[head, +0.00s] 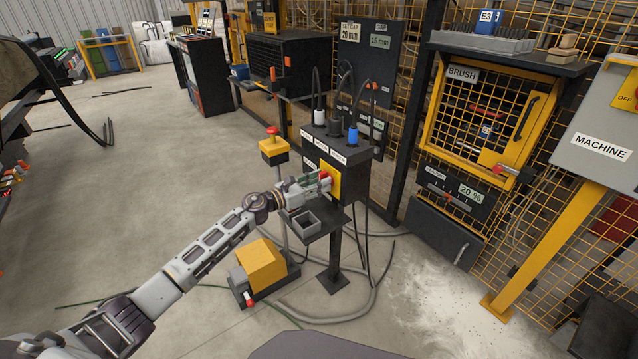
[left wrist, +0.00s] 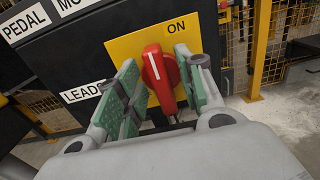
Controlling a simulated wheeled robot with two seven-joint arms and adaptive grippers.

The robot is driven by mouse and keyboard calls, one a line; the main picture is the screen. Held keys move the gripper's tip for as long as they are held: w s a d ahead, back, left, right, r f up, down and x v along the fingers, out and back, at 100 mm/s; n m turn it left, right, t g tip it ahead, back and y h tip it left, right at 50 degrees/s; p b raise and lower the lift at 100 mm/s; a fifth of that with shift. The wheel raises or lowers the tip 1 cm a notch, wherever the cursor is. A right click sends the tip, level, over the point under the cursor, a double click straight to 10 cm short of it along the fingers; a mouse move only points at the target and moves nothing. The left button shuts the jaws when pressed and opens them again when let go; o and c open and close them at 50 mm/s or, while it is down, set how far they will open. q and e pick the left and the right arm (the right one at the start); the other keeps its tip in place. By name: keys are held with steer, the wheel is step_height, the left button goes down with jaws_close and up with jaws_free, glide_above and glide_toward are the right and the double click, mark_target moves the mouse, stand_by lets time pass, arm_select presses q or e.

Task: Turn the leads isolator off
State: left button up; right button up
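The leads isolator is a red rotary handle (left wrist: 160,75) on a yellow plate (left wrist: 122,47). Its white line stands near upright, tilted slightly left, and an ON label (left wrist: 176,27) is above right. A partly covered label starting LEAD (left wrist: 82,93) is to its left. In the head view the yellow plate (head: 334,184) is on the front of a dark post box (head: 352,157). My left gripper (head: 322,183) is at the plate. In the left wrist view its green-padded fingers (left wrist: 158,92) stand either side of the handle, apart, with yellow showing between. My right gripper is out of view.
Plugged cables (head: 352,130) rise from the box top. A small grey tray (head: 306,222) sits below my wrist. A yellow pedal unit (head: 262,264) and a post with a red button (head: 272,132) stand left. A MACHINE cabinet (head: 600,145) is at right.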

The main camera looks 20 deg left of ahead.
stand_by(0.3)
arm_select(q)
jaws_close()
